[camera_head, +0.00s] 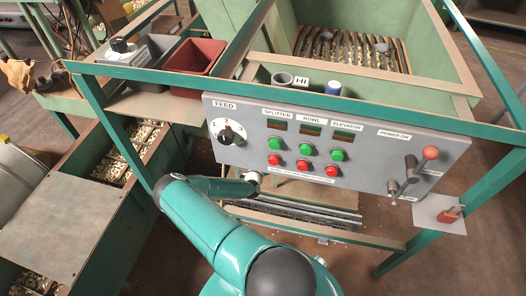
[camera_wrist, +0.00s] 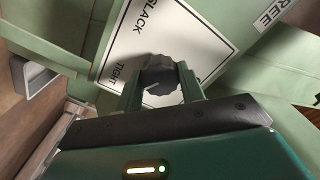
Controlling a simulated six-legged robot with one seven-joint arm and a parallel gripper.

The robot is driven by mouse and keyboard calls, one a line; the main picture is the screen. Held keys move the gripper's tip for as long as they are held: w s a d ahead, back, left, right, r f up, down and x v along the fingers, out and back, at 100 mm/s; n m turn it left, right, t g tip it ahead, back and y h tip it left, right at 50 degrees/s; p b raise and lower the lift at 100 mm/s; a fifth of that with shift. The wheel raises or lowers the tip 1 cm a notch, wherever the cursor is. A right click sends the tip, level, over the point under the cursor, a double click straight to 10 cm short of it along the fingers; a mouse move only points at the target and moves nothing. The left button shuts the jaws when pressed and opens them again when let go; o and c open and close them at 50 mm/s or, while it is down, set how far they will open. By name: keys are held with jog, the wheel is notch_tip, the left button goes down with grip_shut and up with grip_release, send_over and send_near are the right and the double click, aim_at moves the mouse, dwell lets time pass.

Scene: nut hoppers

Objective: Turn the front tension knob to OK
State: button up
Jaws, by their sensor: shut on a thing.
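The front tension knob (camera_wrist: 159,68), dark and lobed with a pale line on it, shows in the wrist view. It sits on a white label plate (camera_wrist: 190,40) on a green panel. The plate reads SLACK on its upper part and TIGHT on its left side; no OK mark can be read, and part of the plate is hidden by the knob and my gripper. My gripper (camera_wrist: 160,84) is shut on the knob, one green finger on each side. In the head view the knob is not visible, and my arm reaches under the grey control panel (camera_head: 365,165).
In the wrist view a FREE label (camera_wrist: 276,11) is at the upper right. In the head view the panel carries a FEED dial (camera_head: 226,132), several buttons and a red-knobbed lever (camera_head: 430,153). Green frame bars (camera_head: 120,140) surround my arm. A red bin (camera_head: 195,56) stands behind.

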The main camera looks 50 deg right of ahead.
jog(key=shift+n, duration=11.8)
jog(key=o, duration=1)
jog(key=shift+c, duration=0.2)
